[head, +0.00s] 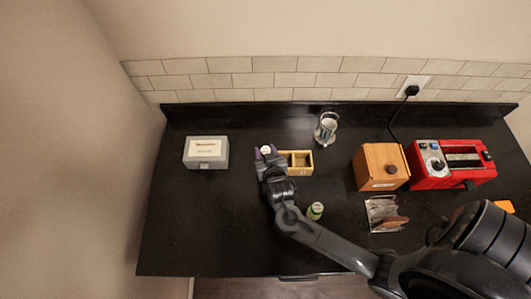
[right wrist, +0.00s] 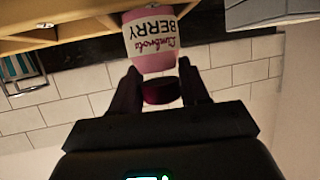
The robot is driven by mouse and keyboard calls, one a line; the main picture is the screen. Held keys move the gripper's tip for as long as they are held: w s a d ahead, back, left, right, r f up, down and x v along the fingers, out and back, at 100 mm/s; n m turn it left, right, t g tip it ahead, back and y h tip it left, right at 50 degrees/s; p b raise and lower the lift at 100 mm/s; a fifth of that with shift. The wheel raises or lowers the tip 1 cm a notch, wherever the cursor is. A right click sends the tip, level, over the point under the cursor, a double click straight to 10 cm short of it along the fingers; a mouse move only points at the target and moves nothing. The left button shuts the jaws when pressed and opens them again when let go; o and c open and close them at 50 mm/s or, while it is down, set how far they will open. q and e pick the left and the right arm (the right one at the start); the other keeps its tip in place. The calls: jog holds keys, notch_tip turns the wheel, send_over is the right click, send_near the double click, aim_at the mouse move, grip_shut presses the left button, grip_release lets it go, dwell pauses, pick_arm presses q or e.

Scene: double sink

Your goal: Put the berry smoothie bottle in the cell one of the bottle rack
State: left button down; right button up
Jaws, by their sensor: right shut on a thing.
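The berry smoothie bottle (right wrist: 152,42) is pink with a white "BERRY" label and a dark red cap (right wrist: 160,91). My right gripper (right wrist: 160,88) is shut on it at the cap end. In the head view my right gripper (head: 266,151) is at the left end of the wooden bottle rack (head: 311,163). In the right wrist view the bottle overlaps the rack's yellow wood (right wrist: 75,28); I cannot tell whether its base is inside a cell or above it. The rack's right part shows an open hollow; the gripper hides its left end. My left gripper is not in view.
A grey labelled box (head: 206,165) stands left. A glass jar (head: 326,128) stands behind the rack. A green-capped jar (head: 315,211), a wire holder (head: 384,224), a wooden box (head: 372,180) and a red toaster (head: 430,178) stand right. The front-left counter is clear.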

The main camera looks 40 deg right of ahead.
jog(key=shift+f, duration=0.35)
jog(key=shift+f, duration=0.2)
jog(key=o, duration=1.2)
jog(key=shift+r, duration=0.1)
